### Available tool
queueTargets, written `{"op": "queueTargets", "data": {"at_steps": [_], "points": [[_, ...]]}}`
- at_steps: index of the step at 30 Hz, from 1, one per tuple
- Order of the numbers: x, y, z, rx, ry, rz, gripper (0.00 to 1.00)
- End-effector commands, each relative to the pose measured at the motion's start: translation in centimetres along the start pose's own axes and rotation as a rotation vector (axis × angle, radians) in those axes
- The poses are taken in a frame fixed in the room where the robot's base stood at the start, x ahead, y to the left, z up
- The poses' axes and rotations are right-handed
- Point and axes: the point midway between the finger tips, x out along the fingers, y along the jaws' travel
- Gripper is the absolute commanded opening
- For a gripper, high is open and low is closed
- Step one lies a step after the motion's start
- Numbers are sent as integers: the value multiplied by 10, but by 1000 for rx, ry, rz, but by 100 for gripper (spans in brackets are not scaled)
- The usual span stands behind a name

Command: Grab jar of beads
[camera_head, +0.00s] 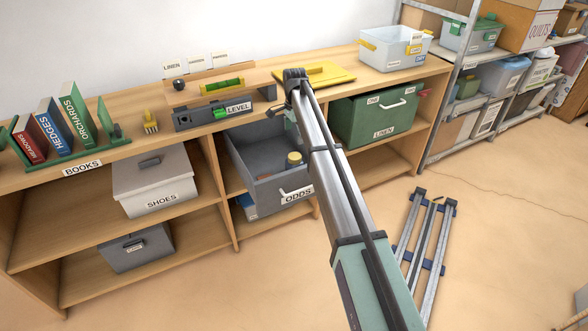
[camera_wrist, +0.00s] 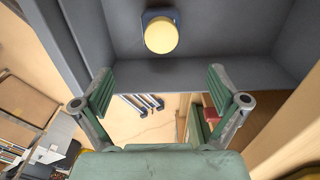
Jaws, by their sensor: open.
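A jar with a round yellow lid (camera_head: 294,158) stands inside the open grey drawer labelled ODDS (camera_head: 262,183). In the wrist view, the lid (camera_wrist: 161,36) is seen from above, with a bit of blue body around it; its contents cannot be seen. My gripper (camera_wrist: 160,82) is open and empty, with its two green fingers apart. The jar lies beyond the fingertips at the top of the wrist view, not between them. A grey drawer wall (camera_wrist: 185,74) crosses below the jar there. In the head view my arm hides most of the gripper.
A green LINEN box (camera_head: 360,122) sits right of the drawer, and a SHOES box (camera_head: 152,182) left. On the shelf top are a level (camera_head: 212,115), a yellow board (camera_head: 318,74) and a clear bin (camera_head: 394,48). A folded tripod-like stand (camera_head: 424,243) lies on the floor.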

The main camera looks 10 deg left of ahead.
Motion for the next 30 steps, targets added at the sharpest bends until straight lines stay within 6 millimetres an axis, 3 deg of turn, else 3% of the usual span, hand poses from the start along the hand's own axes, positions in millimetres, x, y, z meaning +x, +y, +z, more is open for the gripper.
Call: {"op": "queueTargets", "data": {"at_steps": [9, 15, 25, 30], "points": [[63, 2, -1, -2, 0, 2, 97], [95, 1, -1, -3, 0, 2, 97], [113, 0, -1, -3, 0, 0, 97], [132, -2, -2, -3, 0, 2, 97]]}}
